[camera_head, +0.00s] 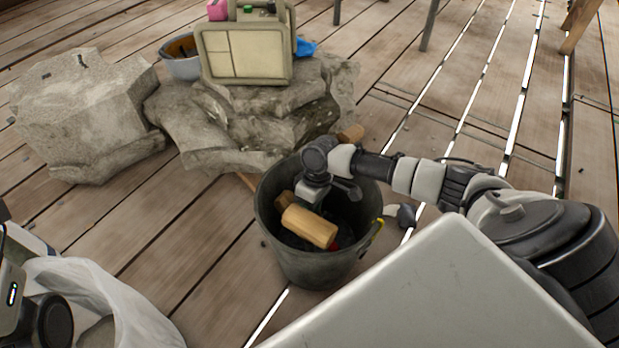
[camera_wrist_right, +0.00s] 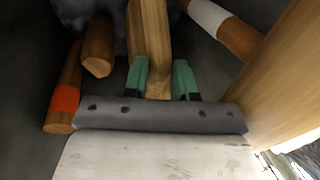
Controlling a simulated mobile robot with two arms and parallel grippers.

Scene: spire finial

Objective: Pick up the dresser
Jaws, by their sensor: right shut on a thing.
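My right gripper (camera_head: 312,192) reaches down into a dark grey bucket (camera_head: 285,262). In the right wrist view, its green fingertips (camera_wrist_right: 161,80) are shut on a pale wooden bar (camera_wrist_right: 150,40), one on each side. I cannot tell for sure which tool this bar belongs to, or whether it is the dresser. A thick light wooden block (camera_head: 309,227) lies tilted in the bucket just below the gripper. A large wooden piece also fills the right of the wrist view.
Other round wooden handles are in the bucket, one with an orange band (camera_wrist_right: 64,100) and one with a white band (camera_wrist_right: 208,15). Rough stone blocks (camera_head: 85,110) stand behind, with a beige case (camera_head: 245,53) on top. A white sack (camera_head: 95,300) is at lower left.

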